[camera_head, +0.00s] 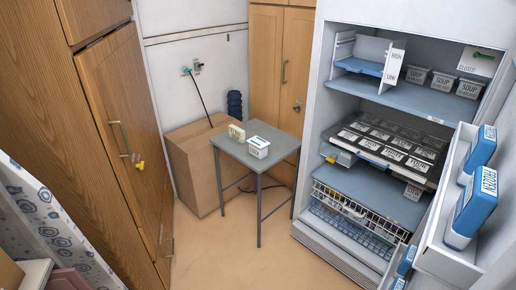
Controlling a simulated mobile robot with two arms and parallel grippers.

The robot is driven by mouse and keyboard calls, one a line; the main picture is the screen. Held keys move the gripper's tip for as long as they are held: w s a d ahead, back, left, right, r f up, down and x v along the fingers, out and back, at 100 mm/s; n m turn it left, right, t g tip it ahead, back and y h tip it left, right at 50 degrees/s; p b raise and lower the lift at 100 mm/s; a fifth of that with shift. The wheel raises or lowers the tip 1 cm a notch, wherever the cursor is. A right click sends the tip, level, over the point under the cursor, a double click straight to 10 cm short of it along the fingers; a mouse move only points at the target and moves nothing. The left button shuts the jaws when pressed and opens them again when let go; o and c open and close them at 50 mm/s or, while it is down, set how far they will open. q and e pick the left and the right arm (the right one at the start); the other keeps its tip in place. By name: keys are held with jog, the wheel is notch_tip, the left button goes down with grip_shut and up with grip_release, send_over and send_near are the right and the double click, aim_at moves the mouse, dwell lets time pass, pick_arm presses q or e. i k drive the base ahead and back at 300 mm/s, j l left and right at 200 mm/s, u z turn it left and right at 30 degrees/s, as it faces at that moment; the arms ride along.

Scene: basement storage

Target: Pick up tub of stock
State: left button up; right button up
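No tub can be read as stock from here. A small white tub (258,148) with a dark-lettered front and a bluish mark on its lid sits on the small grey table (283,147). Its label is too small to read. Several grey tubs labelled SOUP (442,82) stand on the upper shelf of the open fridge. Another small labelled tub (413,191) shows partly under the dark tray; its label is unclear. Neither of my grippers is in view.
A beige carton (237,133) stands beside the white tub. The open fridge holds a tray of labelled packs (385,142) and a wire basket (355,213). Its open door (448,225) carries blue boxes. A cardboard box (190,160) stands behind the table. The floor in front is clear.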

aim_at(258, 147)
jog(key=i+j, duration=0.2)
jog(key=i, duration=0.15)
jog(key=i+j, duration=0.25)
jog(key=i+l+u, duration=0.1)
jog(key=i+l, duration=0.15)
jog(key=i, duration=0.25)
jog(key=i+l+u, duration=0.15)
jog(key=i+l, duration=0.15)
jog(key=i, duration=0.25)
